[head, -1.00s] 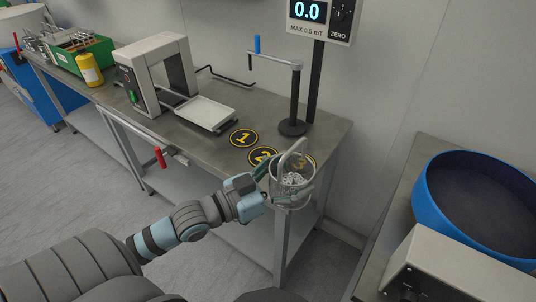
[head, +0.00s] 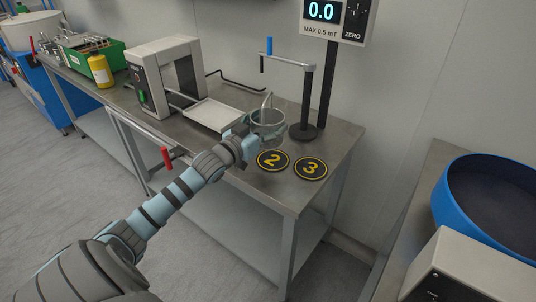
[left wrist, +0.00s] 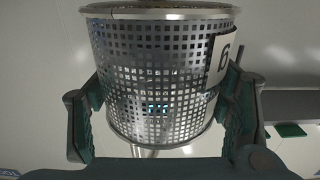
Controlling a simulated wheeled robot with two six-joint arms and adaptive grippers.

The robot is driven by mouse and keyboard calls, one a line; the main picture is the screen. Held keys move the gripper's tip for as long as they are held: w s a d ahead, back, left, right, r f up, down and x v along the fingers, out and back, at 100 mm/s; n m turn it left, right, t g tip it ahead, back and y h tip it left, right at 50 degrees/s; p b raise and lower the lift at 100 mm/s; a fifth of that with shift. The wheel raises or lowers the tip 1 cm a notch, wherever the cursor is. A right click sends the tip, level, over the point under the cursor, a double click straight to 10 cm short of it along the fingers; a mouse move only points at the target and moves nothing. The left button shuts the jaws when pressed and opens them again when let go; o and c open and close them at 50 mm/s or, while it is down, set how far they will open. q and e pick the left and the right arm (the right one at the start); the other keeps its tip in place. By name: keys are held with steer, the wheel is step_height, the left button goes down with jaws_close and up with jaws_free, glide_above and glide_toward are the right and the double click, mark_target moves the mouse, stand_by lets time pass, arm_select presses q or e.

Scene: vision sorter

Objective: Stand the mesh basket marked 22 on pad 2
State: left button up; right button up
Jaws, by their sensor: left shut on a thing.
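My left gripper (head: 256,138) is shut on a round mesh basket (head: 268,121) with an upright handle. In the left wrist view the fingers (left wrist: 160,108) grip the perforated metal basket (left wrist: 155,75) from both sides. A white tag (left wrist: 223,58) at its right side shows a 6; the rest of the tag is turned away. The basket is upright, behind pad 2 (head: 272,160), near where pad 1 is hidden. I cannot tell whether it touches the table. Pad 2 is bare. My right gripper is not in view.
Pad 3 (head: 310,168) is bare, right of pad 2. A post with a blue-tipped arm (head: 305,100) stands close behind the basket. A white frame-shaped machine (head: 165,75) with a flat tray (head: 212,115) is to the left. A blue bowl (head: 450,200) is at right.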

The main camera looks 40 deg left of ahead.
arm_select(q)
step_height(320, 180, down, 8)
steer(key=b, duration=0.4)
steer(key=shift+f, duration=0.2)
steer(key=shift+r, duration=0.2)
steer(key=shift+f, duration=0.25)
steer(key=shift+s+f+b, duration=0.15)
steer(key=shift+f+b, duration=0.05)
steer(key=shift+b, duration=0.2)
steer(key=shift+f, duration=0.2)
steer(key=o, duration=1.9)
steer(key=shift+r, duration=0.1)
